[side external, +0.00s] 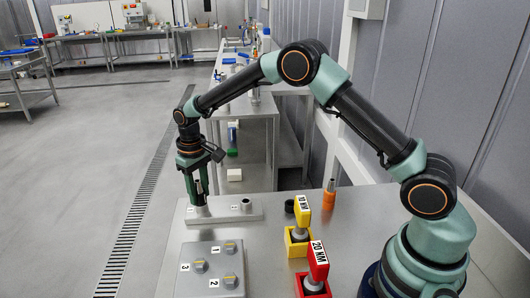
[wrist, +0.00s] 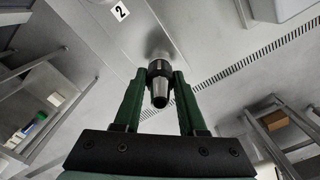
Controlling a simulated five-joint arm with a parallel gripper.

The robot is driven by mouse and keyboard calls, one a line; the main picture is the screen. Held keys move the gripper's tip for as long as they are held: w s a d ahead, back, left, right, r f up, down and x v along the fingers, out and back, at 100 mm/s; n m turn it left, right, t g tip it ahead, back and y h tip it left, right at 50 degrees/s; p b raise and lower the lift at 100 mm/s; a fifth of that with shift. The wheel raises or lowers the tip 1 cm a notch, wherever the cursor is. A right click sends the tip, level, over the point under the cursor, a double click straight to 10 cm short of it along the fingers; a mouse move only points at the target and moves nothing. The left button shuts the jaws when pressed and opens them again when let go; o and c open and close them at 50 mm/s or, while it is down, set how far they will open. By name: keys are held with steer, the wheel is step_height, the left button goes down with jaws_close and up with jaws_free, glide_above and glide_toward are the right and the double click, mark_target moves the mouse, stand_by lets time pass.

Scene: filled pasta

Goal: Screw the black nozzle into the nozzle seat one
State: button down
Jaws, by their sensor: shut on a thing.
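The black nozzle (wrist: 159,90) has a dark collar and a greyer tapered end. In the wrist view it stands between the green fingers of my gripper (wrist: 160,78), which is shut on it. In the side view the nozzle (side external: 199,187) looks upright between the fingers of my gripper (side external: 198,194), at the left end of a metal seat plate (side external: 225,216). It is at the left seat, which it and the fingers largely hide. Whether it is engaged in the seat cannot be told. The other seat (side external: 246,203) on the plate is free.
A box (side external: 208,271) with several numbered knobs stands in front of the plate. To the right are a yellow 10 NM tool (side external: 302,212), a red 20 NM tool (side external: 318,262), an orange-based nozzle (side external: 329,194) and a black round part (side external: 289,206).

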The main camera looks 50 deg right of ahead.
steer(key=m, duration=0.9)
steer(key=m, duration=1.1)
steer(key=shift+f+m, duration=0.1)
steer(key=shift+m, duration=0.3)
